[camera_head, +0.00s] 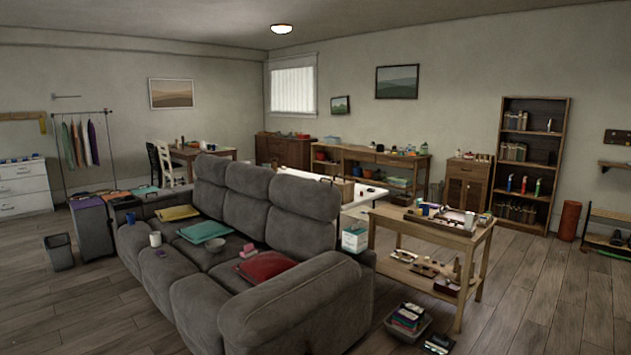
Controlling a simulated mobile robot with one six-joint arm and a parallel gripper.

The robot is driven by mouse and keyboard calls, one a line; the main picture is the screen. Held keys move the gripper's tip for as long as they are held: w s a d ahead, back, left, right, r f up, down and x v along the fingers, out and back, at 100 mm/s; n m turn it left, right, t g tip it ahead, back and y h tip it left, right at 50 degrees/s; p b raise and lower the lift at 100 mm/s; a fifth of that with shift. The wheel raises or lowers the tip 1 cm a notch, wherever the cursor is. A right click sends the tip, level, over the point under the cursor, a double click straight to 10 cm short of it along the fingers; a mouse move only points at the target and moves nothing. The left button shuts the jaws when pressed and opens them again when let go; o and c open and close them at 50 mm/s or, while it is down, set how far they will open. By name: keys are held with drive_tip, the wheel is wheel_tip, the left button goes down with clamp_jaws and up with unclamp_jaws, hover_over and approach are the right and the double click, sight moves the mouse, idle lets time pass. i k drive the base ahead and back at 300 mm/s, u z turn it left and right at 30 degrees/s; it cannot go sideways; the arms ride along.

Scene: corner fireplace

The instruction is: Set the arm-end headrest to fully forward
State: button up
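A grey padded sofa (190,290) stands in the middle of the room. Its back carries three headrests: the left headrest (211,169), the middle headrest (249,180) and the right headrest (304,197). All three look upright, and their exact tilt is hard to tell. The right headrest is nearest to me, at the end by the wide padded arm (300,290). Another sofa arm (135,235) shows at the far left end. I cannot tell from labels which one is the arm-end headrest. My gripper is not in view.
A white table (350,197) stands behind. The right floor is mostly clear.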

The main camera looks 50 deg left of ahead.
sight(321, 200)
drive_tip(key=u, duration=0.4)
drive_tip(key=i, duration=1.6)
drive_tip(key=u, duration=0.75)
drive_tip(key=i, duration=0.85)
drive_tip(key=u, duration=0.65)
drive_tip(key=i, duration=0.6)
drive_tip(key=u, duration=1)
drive_tip(key=i, duration=0.75)
drive_tip(key=u, duration=0.45)
